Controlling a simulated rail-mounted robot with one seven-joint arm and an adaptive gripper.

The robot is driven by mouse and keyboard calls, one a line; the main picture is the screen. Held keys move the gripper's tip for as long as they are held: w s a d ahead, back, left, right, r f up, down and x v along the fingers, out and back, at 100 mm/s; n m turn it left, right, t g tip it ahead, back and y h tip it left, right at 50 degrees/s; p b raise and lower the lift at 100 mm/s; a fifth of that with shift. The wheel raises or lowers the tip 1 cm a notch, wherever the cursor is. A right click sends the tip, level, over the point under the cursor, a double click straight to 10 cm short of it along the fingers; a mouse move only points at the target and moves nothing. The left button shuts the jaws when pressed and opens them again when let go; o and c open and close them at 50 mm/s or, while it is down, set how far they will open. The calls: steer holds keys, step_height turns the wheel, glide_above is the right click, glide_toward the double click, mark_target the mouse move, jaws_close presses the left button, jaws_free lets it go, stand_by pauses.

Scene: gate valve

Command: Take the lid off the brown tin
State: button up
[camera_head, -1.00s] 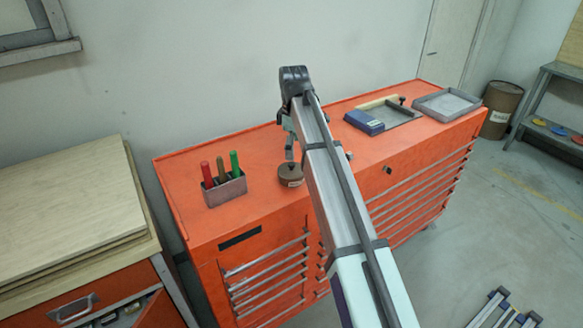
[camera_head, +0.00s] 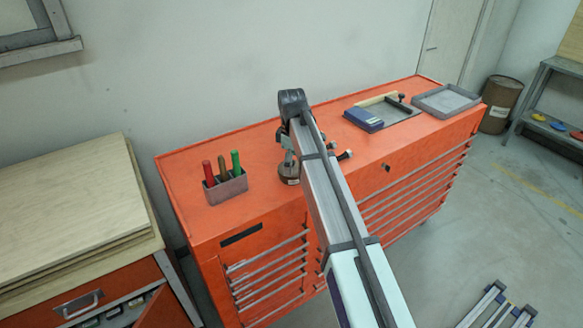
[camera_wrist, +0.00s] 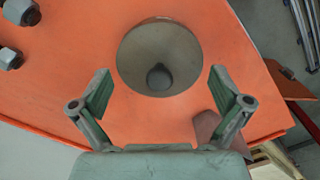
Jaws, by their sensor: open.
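The brown tin (camera_head: 289,178) stands on the orange cabinet top, just left of my arm in the head view. Its upper part is partly hidden by my gripper (camera_head: 289,158). In the wrist view I look down on the tin's round lid (camera_wrist: 138,62), which has a dark knob (camera_wrist: 159,77) at its middle. My gripper (camera_wrist: 160,80) is open, with one finger on each side, below the lid's centre in the picture. The fingers look apart from the knob. I cannot tell whether they touch the lid.
A holder (camera_head: 226,187) with red, brown and green handles stands left of the tin. Bolt-like pieces (camera_head: 345,155) lie right of my arm. A blue box (camera_head: 364,119) and a grey tray (camera_head: 446,101) are farther right. The cabinet's front left is clear.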

jaws_close()
steer(key=shift+r, duration=0.15)
